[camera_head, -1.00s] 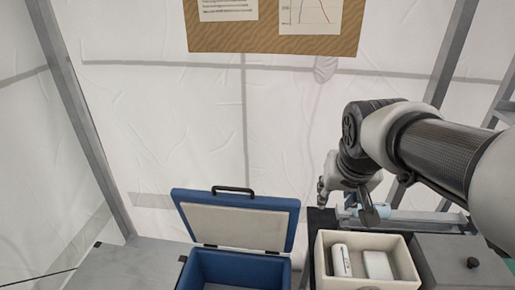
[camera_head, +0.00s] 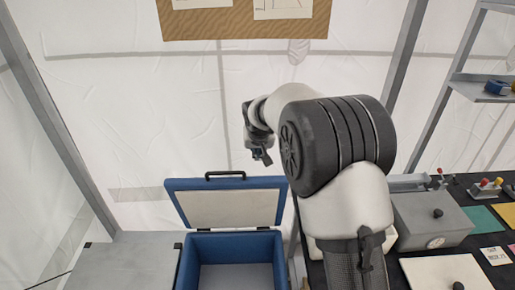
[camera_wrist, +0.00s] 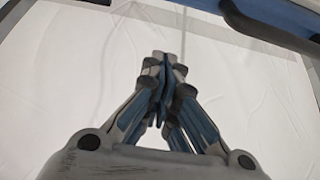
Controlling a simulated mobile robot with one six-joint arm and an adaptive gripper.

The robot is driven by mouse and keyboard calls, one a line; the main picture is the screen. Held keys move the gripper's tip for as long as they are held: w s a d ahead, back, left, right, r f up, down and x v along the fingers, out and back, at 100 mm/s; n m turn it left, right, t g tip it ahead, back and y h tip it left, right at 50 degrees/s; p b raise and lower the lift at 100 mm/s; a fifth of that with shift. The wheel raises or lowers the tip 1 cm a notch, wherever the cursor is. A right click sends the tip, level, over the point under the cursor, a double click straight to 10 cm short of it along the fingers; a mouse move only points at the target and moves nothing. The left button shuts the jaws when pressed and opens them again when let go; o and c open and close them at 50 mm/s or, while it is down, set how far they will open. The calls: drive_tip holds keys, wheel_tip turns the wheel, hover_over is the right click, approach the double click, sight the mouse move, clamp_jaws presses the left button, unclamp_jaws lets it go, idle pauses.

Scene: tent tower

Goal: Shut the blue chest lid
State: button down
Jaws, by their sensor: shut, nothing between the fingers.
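The blue chest (camera_head: 236,242) stands at the lower middle of the head view, with its inside showing. Its lid (camera_head: 231,206) is open and tilted back, with a blue rim, a pale inner panel and a black handle (camera_head: 224,174) on its top edge. My gripper (camera_head: 263,159) is above the lid's right end, apart from it. In the wrist view my gripper (camera_wrist: 163,62) shows its fingers together with nothing between them. A blue edge and a dark bar, probably the lid's rim and handle, show at the top right of the wrist view.
A grey surface (camera_head: 121,266) lies left of the chest. On the right, a dark table holds a grey box (camera_head: 431,217), a pale panel (camera_head: 446,274) and small coloured items. White tent fabric and slanted metal poles stand behind. My arm hides part of the table.

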drive_tip(key=f, duration=0.1)
drive_tip(key=s+f, duration=0.1)
drive_tip(key=s+f+b, duration=0.1)
drive_tip(key=f, duration=0.1)
drive_tip(key=shift+a, duration=0.1)
idle(0.5)
